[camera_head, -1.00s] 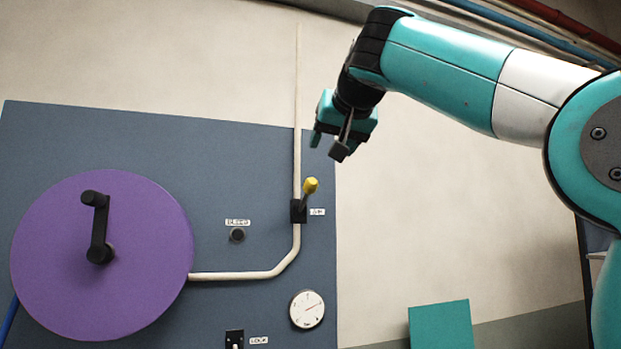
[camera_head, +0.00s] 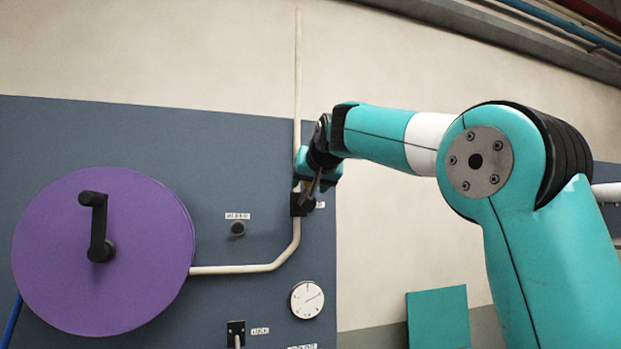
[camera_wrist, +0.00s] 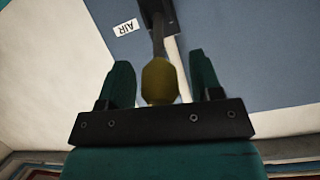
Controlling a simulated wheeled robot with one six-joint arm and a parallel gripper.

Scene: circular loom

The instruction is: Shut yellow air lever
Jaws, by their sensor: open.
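The yellow knob of the air lever (camera_wrist: 160,82) sits between the two open fingers of my gripper (camera_wrist: 162,82) in the wrist view, with a gap on each side. Its dark stem (camera_wrist: 158,38) leads to a black valve body (camera_wrist: 160,12) beside the AIR label (camera_wrist: 126,27). In the head view my gripper (camera_head: 312,180) is in front of the valve body (camera_head: 298,204) on the pale pipe, and it hides the yellow knob.
The blue-grey panel (camera_head: 210,140) carries a purple wheel (camera_head: 140,270) with a black crank, a black knob (camera_head: 238,229), a gauge (camera_head: 307,299) and a lower lever (camera_head: 236,334). The pale pipe (camera_head: 240,269) bends up past the valve. A teal block (camera_head: 438,318) stands at lower right.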

